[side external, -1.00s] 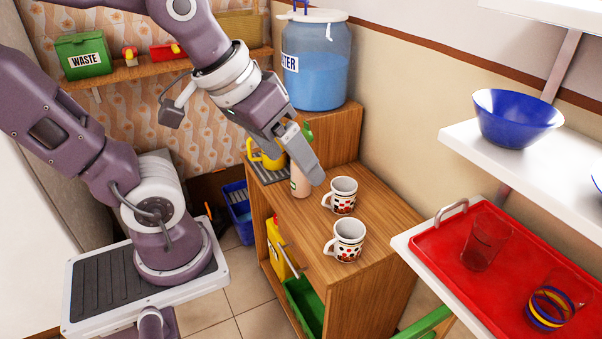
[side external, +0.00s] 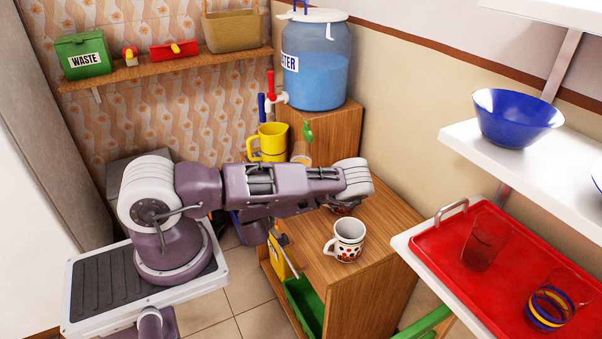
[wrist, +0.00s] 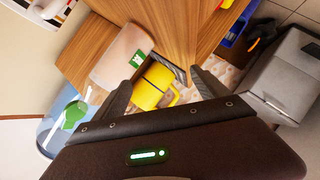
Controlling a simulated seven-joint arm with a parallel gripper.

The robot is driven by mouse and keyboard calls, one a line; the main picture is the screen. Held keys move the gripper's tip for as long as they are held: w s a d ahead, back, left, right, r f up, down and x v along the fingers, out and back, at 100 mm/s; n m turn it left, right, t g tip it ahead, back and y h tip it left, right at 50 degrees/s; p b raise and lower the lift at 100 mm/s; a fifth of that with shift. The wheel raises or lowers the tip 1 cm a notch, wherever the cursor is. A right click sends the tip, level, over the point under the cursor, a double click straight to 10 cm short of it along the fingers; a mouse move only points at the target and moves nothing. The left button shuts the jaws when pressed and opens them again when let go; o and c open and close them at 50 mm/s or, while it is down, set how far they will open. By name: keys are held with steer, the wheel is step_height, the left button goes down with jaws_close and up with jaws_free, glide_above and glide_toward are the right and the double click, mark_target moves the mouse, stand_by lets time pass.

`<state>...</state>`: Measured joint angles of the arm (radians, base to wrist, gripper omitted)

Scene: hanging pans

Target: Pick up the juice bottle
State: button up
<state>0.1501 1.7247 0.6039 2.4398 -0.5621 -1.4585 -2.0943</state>
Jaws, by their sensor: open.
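The juice bottle looks pinkish with a green top. In the side view its upper body (side external: 301,160) shows above my forearm, and its lower part is hidden. In the wrist view the pale bottle (wrist: 118,52) with a small green label lies up and left of my jaws, tilted in the picture. A green piece (wrist: 72,115), which looks like its top, shows farther left. My gripper (wrist: 161,78) is open with nothing between the fingers. It is apart from the bottle. In the side view my arm hides the gripper.
A patterned mug (side external: 346,240) stands on the wooden cabinet (side external: 385,225), and another is mostly hidden by my wrist. A blue water container (side external: 318,70) stands behind.

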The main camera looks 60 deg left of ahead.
mark_target(304, 163)
steer(key=w+r+m+t, duration=0.1)
steer(key=w+m, duration=0.1)
steer(key=m, duration=0.2)
steer(key=w+r+m+t, duration=0.1)
steer(key=w+m+t, duration=0.1)
steer(key=m, duration=0.2)
steer(key=w+r+m+t, duration=0.1)
steer(key=w+m+t, duration=0.1)
steer(key=w+m, duration=0.1)
steer(key=shift+a+r+m+y, duration=0.15)
steer(key=shift+a+m+y, duration=0.25)
steer(key=shift+m, duration=0.5)
steer(key=shift+w+a+r, duration=0.1)
steer(key=shift+w+a, duration=0.05)
steer(key=shift+w, duration=0.15)
steer(key=x, duration=0.6)
steer(key=shift+w+a+r, duration=0.15)
steer(key=shift+w+a, duration=0.05)
steer(key=shift+w, duration=0.05)
jaws_close()
